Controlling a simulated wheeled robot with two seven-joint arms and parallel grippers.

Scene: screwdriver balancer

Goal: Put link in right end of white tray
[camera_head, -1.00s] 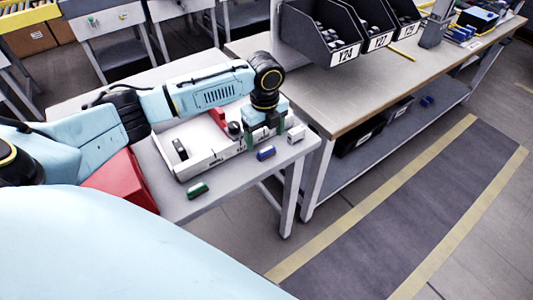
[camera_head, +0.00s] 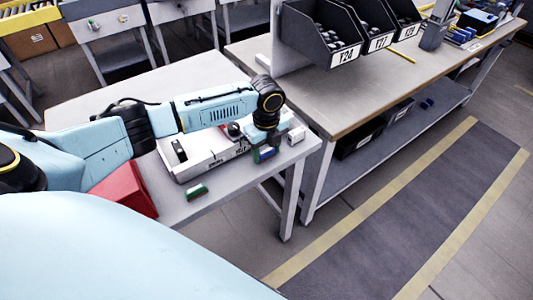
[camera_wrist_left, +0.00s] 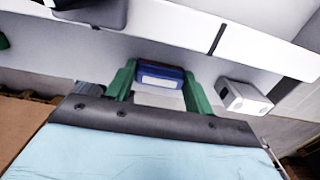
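A small blue piece (camera_head: 264,154), which I take as the link, is on the grey table in front of the right part of the white tray (camera_head: 203,166). My left gripper (camera_head: 262,148) is down over the piece from above. In the left wrist view, the blue piece (camera_wrist_left: 160,77) lies between the two green fingertips of my left gripper (camera_wrist_left: 160,80). The fingers stand apart with the piece close to both; firm contact does not show. The arm hides the tray's back right part. My right gripper is not in view.
A green piece (camera_head: 196,191) lies on the table left of the gripper, and a white piece (camera_head: 297,135) is close on its right, near the table edge. A red bin (camera_head: 127,189) stands left of the tray. A workbench (camera_head: 390,75) with black bins is beyond.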

